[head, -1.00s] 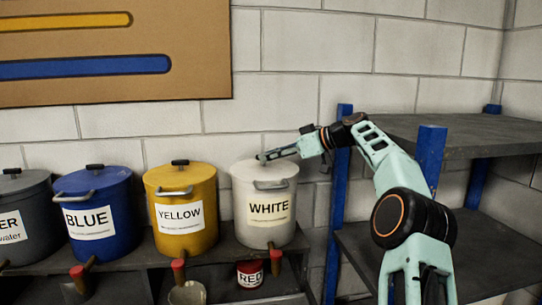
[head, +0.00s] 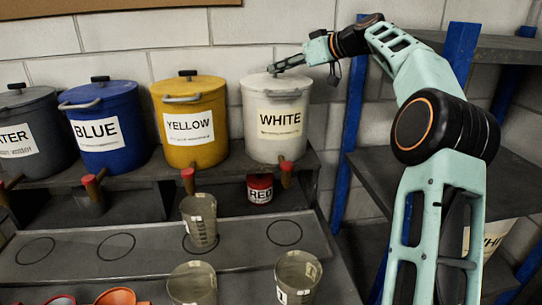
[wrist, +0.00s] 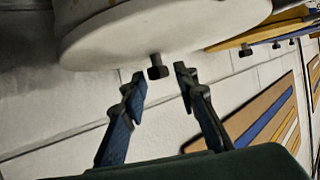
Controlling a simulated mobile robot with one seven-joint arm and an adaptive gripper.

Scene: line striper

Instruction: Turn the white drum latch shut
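The white drum (head: 275,130), labelled WHITE, stands at the right end of the row on the shelf. My gripper (head: 272,71) is at the top of this drum, over its lid. In the wrist view the drum (wrist: 160,30) fills the top. A small dark knob-like piece (wrist: 158,69) juts from it, just ahead of and between the tips of my gripper (wrist: 161,78). The fingers are apart and do not visibly touch it. I cannot tell whether this piece is the latch. My gripper hides part of the lid in the head view.
Yellow (head: 190,120), blue (head: 103,128) and grey (head: 32,133) drums stand to the left. A blue-posted rack (head: 348,150) is close on the right. A small red can (head: 260,188) sits below the white drum. Several cups (head: 199,220) stand lower down, near outlined circles.

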